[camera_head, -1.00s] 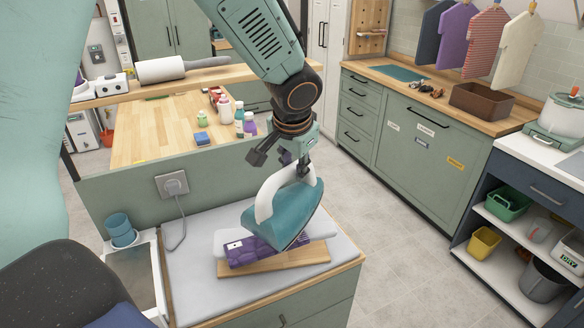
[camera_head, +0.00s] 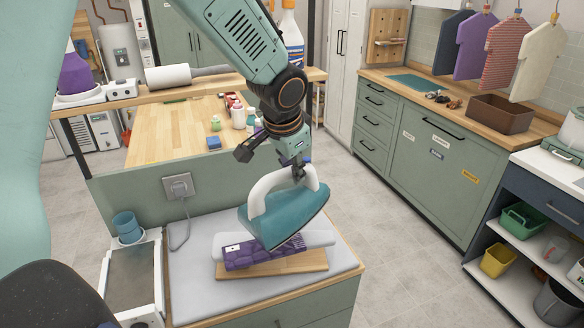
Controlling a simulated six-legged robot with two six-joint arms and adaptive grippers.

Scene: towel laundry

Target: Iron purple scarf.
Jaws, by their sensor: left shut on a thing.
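The purple scarf (camera_head: 245,254) lies folded on a small ironing board (camera_head: 290,266) with a wooden base, on the grey-topped counter. A teal iron (camera_head: 285,215) with a white handle is tilted over the scarf's right part and hides some of it. I cannot tell whether its soleplate touches the cloth. My left gripper (camera_head: 298,176) is shut on the white handle of the iron, from above. My right gripper is not in view.
The grey counter top (camera_head: 195,275) is clear around the board. Behind stands a wooden table (camera_head: 170,135) with bottles. Open floor lies to the right.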

